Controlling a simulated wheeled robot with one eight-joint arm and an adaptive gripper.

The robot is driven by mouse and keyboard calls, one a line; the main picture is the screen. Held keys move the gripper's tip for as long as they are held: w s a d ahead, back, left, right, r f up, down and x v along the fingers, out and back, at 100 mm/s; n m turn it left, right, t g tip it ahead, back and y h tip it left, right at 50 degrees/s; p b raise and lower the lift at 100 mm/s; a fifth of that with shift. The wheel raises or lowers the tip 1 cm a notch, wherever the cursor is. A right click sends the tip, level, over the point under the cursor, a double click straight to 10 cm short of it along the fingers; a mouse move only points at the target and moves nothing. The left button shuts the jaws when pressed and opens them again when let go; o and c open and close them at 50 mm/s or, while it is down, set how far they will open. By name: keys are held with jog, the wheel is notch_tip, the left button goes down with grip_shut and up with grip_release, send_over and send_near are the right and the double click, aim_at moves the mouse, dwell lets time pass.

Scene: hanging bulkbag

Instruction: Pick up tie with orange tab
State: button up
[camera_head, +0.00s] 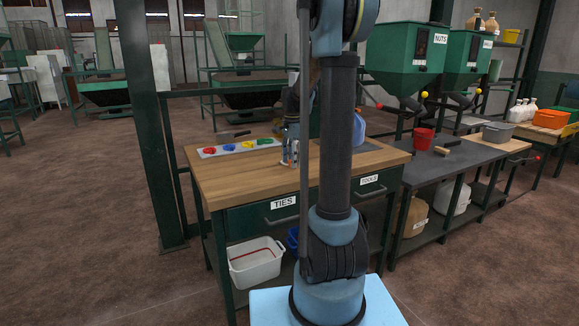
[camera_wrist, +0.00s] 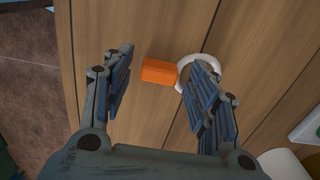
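The tie with the orange tab lies on the wooden table top. My gripper (camera_wrist: 155,85) is open and empty above the table. In the head view my gripper (camera_head: 290,155) is low over the table, left of my arm column; the tie cannot be made out there.
The wooden table (camera_head: 235,180) has a drawer labelled TIES (camera_head: 283,205). A strip with coloured pieces (camera_head: 240,147) lies along its back edge. A blue container (camera_head: 359,128) stands right of my column. A red bucket (camera_head: 423,138) is on the grey bench further right.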

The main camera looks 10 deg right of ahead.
jog(key=c, duration=0.4)
jog(key=shift+c, duration=0.3)
